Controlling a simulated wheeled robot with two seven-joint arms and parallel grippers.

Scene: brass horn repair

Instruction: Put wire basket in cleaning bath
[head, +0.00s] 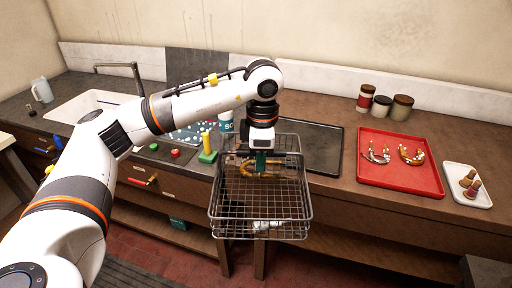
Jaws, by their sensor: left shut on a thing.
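The wire basket (216,202) is a grey mesh basket in the middle of the head view, overlapping the counter's front edge. A curved brass-coloured piece (250,175) shows within its outline. My left gripper (262,166) points down over the back part of the basket and is shut on it; the exact grip point is partly hidden. No vessel is clearly recognisable as the cleaning bath; a white sink (62,112) is set into the counter at the left. My right gripper is out of view.
A dark flat tray (334,132) lies behind the basket. A red tray (425,182) with curved brass parts, a white tray (483,200) and several jars (381,107) stand to the right. A green block with a yellow post (207,155) is left of the basket.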

